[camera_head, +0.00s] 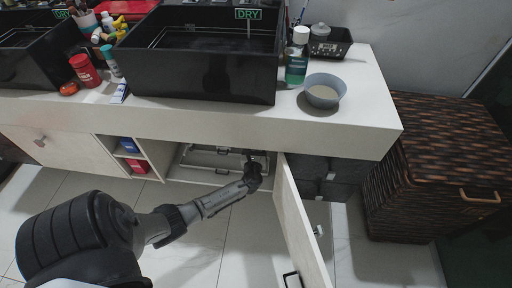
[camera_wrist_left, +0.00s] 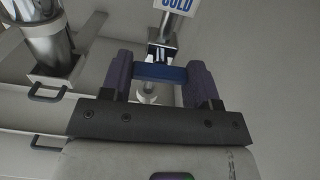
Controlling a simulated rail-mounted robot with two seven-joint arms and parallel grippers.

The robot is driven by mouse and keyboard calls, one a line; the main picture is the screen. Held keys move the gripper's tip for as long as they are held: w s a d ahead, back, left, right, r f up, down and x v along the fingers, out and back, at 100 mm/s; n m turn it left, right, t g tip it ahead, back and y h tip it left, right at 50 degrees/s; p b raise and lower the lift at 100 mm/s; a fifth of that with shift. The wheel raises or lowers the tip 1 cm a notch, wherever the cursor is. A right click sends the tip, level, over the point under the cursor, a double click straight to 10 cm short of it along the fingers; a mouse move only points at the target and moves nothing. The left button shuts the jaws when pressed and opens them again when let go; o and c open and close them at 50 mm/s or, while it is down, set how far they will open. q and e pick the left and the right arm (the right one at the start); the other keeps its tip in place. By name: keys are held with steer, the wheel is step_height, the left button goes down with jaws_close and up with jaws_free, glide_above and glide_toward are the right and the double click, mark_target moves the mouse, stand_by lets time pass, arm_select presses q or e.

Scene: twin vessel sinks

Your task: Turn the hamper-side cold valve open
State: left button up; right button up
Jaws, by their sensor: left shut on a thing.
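The cold valve has a blue lever (camera_wrist_left: 163,73) on a metal body. A white tag reading COLD (camera_wrist_left: 176,5) is above it in the left wrist view. My left gripper (camera_wrist_left: 158,76) has one dark purple finger at each end of the blue lever and is shut on it. In the head view my left arm reaches into the open cabinet under the sink beside the hamper, and the left gripper (camera_head: 257,160) is small and dark there. The valve cannot be made out in the head view. My right gripper is not in view.
An open cabinet door (camera_head: 298,225) stands just right of my left arm. The counter (camera_head: 225,116) overhangs the cabinet. A brown wicker hamper (camera_head: 425,150) stands at the right. In the left wrist view a chrome pipe (camera_wrist_left: 48,38) is left of the valve.

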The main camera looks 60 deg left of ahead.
arm_select(q)
steer(key=n+b, duration=0.2)
steer(key=n, duration=0.3)
steer(key=shift+f+n, duration=0.1)
steer(key=shift+n, duration=0.3)
steer(key=n+b, duration=0.3)
steer(key=n, duration=0.2)
steer(key=n+b, duration=0.1)
steer(key=n, duration=0.2)
steer(key=shift+n, duration=1.7)
steer(key=o, duration=0.9)
